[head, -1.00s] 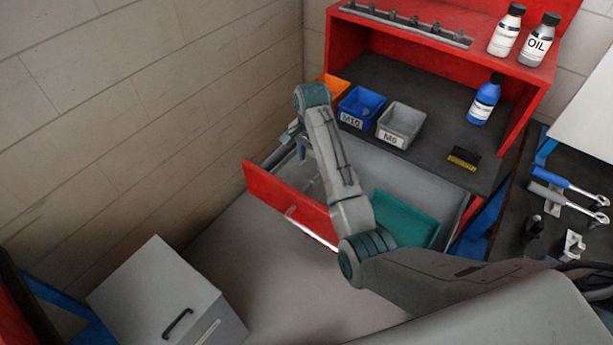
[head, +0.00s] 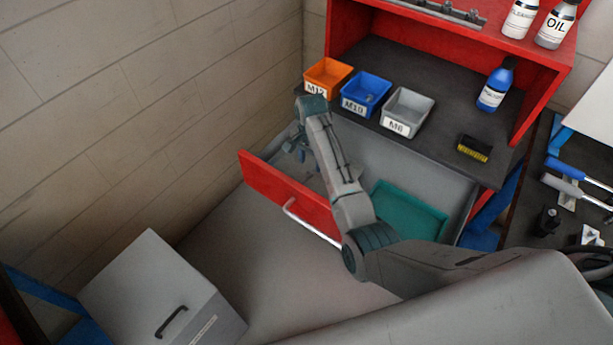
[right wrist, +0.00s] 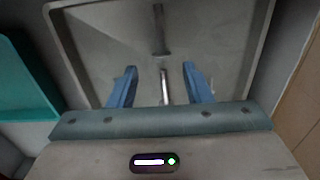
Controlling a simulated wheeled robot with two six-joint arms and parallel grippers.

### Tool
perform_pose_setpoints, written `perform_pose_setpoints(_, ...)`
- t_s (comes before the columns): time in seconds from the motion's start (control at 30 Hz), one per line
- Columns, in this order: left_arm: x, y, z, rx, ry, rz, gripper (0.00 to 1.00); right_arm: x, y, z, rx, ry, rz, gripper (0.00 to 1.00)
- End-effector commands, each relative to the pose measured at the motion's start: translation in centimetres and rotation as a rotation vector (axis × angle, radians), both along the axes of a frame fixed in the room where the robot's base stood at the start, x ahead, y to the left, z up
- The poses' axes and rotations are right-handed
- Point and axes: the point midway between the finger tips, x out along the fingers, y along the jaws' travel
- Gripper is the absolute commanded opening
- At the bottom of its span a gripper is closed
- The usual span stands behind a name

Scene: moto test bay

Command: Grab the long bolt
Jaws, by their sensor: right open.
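My right gripper (head: 296,147) reaches into the left part of the open red drawer (head: 290,196), pointing down. In the right wrist view its two blue fingers (right wrist: 159,68) are apart, with nothing clasped. A thin shiny metal shaft (right wrist: 164,88) lies on the grey drawer floor, between the fingers in the picture. A darker grey bar with a wider near end (right wrist: 158,32) lies beyond it, in line with it. I cannot tell whether these are one long bolt or two pieces. In the head view the arm and drawer front hide them. My left gripper is not in view.
A teal tray (head: 408,212) sits in the drawer's right part. Orange (head: 327,77), blue (head: 366,93) and grey (head: 407,112) bins stand on the shelf above, with a blue bottle (head: 495,88). The drawer walls are close around my gripper.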

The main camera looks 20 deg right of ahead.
Motion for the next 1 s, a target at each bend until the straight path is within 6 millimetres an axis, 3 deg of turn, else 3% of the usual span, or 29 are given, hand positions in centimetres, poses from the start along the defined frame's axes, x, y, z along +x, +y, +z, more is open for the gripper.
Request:
perform_pose_setpoints(0.33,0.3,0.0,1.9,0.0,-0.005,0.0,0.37,0.3,-0.1,-4.2,0.0,0.004,0.0,0.45)
perform_pose_setpoints(0.63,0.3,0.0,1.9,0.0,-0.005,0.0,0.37,0.3,-0.1,-4.8,-0.001,0.001,0.0,0.45)
perform_pose_setpoints(0.87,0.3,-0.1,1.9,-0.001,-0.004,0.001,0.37,0.3,-0.2,-4.8,-0.001,0.001,0.0,0.02)
perform_pose_setpoints(1.0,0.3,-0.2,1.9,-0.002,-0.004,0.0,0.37,0.3,-0.2,-4.7,-0.001,0.001,0.0,0.0)
